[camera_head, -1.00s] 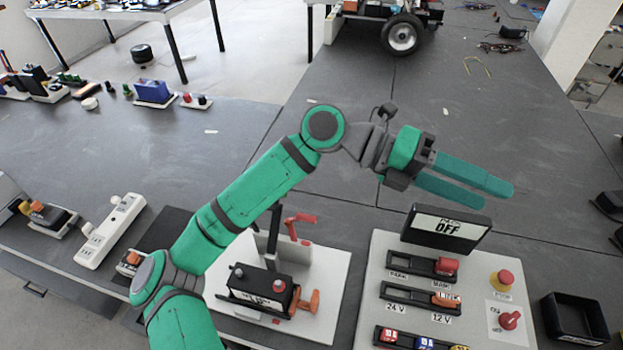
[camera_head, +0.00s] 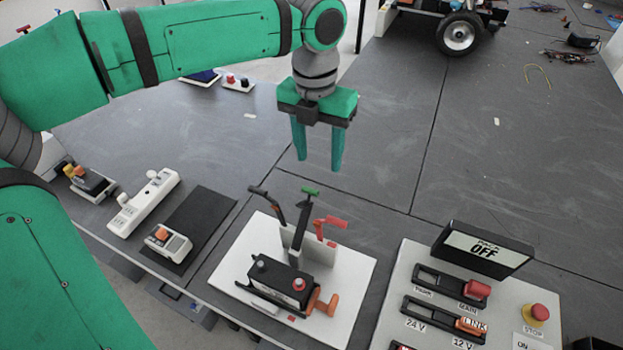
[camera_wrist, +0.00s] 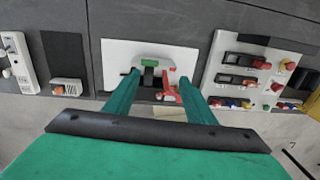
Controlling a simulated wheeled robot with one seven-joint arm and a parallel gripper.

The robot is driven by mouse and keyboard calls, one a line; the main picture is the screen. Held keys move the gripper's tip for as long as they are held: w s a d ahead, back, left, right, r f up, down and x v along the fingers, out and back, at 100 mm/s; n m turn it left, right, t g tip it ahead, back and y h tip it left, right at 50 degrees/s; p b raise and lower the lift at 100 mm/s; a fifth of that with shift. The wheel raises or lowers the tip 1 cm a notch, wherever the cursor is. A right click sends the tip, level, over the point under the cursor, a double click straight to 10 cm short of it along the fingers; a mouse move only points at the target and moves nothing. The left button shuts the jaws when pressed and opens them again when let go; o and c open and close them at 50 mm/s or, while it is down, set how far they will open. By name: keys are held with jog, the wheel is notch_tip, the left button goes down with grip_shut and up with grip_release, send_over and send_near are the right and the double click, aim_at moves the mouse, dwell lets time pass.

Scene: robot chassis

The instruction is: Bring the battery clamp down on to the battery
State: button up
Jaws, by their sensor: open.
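The battery (camera_head: 280,283) is a black box with a red and a black terminal, on a white board (camera_head: 345,262). Behind it stands a tall black bar with a green handle (camera_head: 310,191), which appears to be the clamp, upright and raised off the battery. A black lever (camera_head: 266,195) and a red lever (camera_head: 330,222) stand on either side. An orange lever (camera_head: 326,303) is at the battery's right end. My gripper (camera_head: 318,163) is open, empty and pointing down above the levers. In the wrist view, the green handle (camera_wrist: 149,63) shows between its fingers (camera_wrist: 160,78), apart from them.
A dark mat with a small meter-like device (camera_head: 168,243) and a white strip (camera_head: 143,203) lie at left.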

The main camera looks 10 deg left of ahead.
aim_at(311, 189)
jog(key=shift+y, duration=0.3)
jog(key=f, duration=0.3)
jog(key=a+f, duration=0.1)
jog(key=f, duration=0.6)
jog(key=shift+a+f, duration=0.15)
jog(key=shift+a, duration=0.25)
grip_shut()
jog(key=shift+w, duration=0.15)
